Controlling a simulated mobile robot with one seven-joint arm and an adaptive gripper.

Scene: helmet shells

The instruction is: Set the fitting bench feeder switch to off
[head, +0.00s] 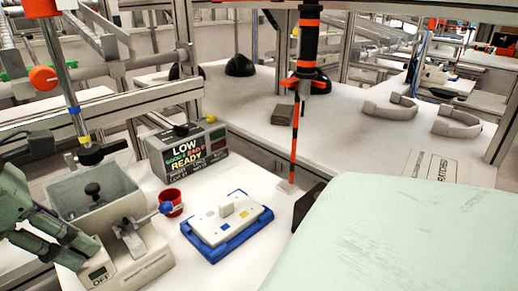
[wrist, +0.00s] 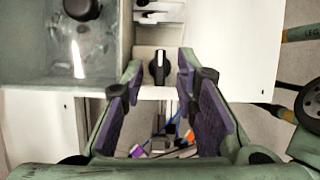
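The bench feeder is a grey box unit (head: 93,192) at the left of the head view, with an open hopper and a small front panel that appears to read OFF. In the wrist view a black rotary knob (wrist: 160,68) with a white pointer line, pointing roughly up and down the picture, sits on the feeder's pale face. My gripper (wrist: 160,80) is open, its purple-padded fingers on either side of the knob with gaps visible. In the head view my green gripper (head: 88,240) reaches the feeder's left side; the knob is hidden there.
A red cup (head: 171,202) and a blue-edged tray (head: 215,257) with a white plate stand right of the feeder. A large pale green surface (head: 400,235) fills the lower right.

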